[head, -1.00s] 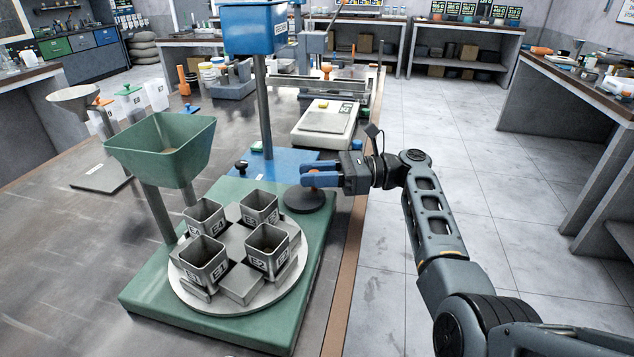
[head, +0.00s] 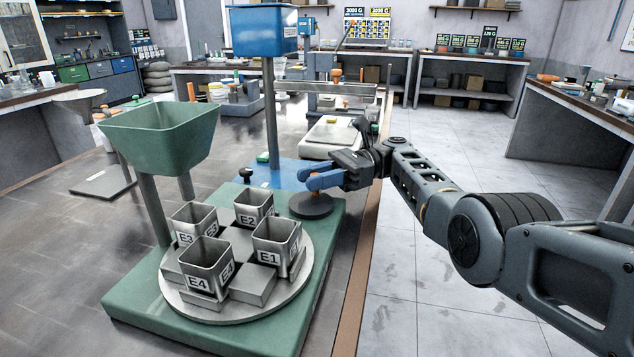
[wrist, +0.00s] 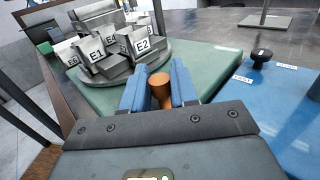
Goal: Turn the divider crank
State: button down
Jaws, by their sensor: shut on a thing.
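The divider has a green base (head: 135,300), a green hopper (head: 160,135) and a round grey turntable (head: 185,302). Several square metal cups stand on it: cup E4 (head: 205,268) at the front, E1 (head: 278,248) at right, E2 at the back, E3 at left. The crank is a dark disc (head: 311,206) on the base's back right corner. Its orange-brown handle (wrist: 160,88) shows in the wrist view between my blue fingers. My gripper (head: 313,183) is shut on this handle, above the disc. The fingers hide the handle in the head view.
A blue machine with a blue bin (head: 263,30) on a post (head: 270,110) stands close behind the divider. A black knob (wrist: 261,58) sits on its blue base. A scale (head: 332,135) is farther back. Open floor lies right of the table edge.

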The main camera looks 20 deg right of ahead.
jog(key=shift+a+f, duration=0.1)
jog(key=shift+f, duration=0.05)
jog(key=c, duration=1)
grip_release()
jog(key=d+b, duration=0.2)
jog(key=shift+w+d+f, duration=0.1)
jog(key=shift+w+d, duration=0.1)
jog(key=shift+d, duration=0.1)
jog(key=shift+d+f+b, duration=0.15)
jog(key=shift+d+b, duration=0.15)
jog(key=shift+b, duration=0.3)
jog(key=d+b, duration=0.1)
jog(key=b, duration=0.2)
jog(key=d+b, duration=0.2)
jog(key=b, duration=0.1)
jog(key=shift+w+d, duration=0.1)
jog(key=shift+w, duration=0.25)
jog(key=shift+d+b, duration=0.35)
jog(key=shift+b, duration=0.75)
jog(key=shift+d+r+b, duration=0.2)
jog(key=shift+d+b, duration=0.1)
jog(key=shift+b, duration=0.35)
